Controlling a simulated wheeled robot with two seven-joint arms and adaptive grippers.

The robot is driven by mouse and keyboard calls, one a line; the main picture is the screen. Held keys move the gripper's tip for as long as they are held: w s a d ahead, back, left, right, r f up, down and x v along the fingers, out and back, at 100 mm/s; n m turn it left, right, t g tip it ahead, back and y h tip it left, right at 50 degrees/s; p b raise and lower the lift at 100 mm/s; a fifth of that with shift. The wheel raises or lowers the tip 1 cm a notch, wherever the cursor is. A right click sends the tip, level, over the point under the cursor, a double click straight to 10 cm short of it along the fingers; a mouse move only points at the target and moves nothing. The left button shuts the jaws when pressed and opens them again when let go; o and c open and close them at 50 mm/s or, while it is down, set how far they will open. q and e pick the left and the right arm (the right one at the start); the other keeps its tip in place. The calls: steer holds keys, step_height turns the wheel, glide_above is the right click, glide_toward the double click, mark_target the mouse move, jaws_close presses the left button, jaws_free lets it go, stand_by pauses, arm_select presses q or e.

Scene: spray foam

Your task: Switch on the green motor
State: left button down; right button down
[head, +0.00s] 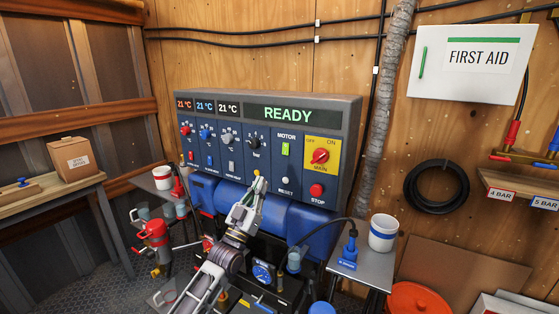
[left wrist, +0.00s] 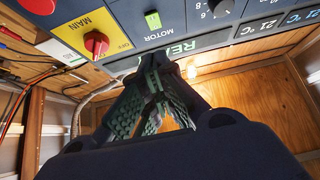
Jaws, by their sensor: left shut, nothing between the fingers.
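The green motor switch (head: 285,149) is a small upright rocker under the MOTOR label on the grey control panel (head: 350,112). It also shows in the left wrist view (left wrist: 153,20), where the panel appears upside down. My left gripper (head: 257,176) is in front of the panel, below and left of the switch in the head view. Its fingers are together with nothing between them. In the left wrist view the fingertips (left wrist: 160,62) show apart from the switch in the picture; the exact gap to the panel is unclear. My right gripper is not in view.
Right of the switch is a yellow MAIN plate with a red knob (head: 320,156). A red STOP button (head: 316,190) and white RESET button (head: 285,180) are below. The display (head: 289,115) reads READY. Blue tanks (head: 320,228) lie under the panel. A white cup (head: 383,233) stands right.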

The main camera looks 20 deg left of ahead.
mark_target(286, 145)
arm_select(q)
steer(key=shift+w, duration=0.1)
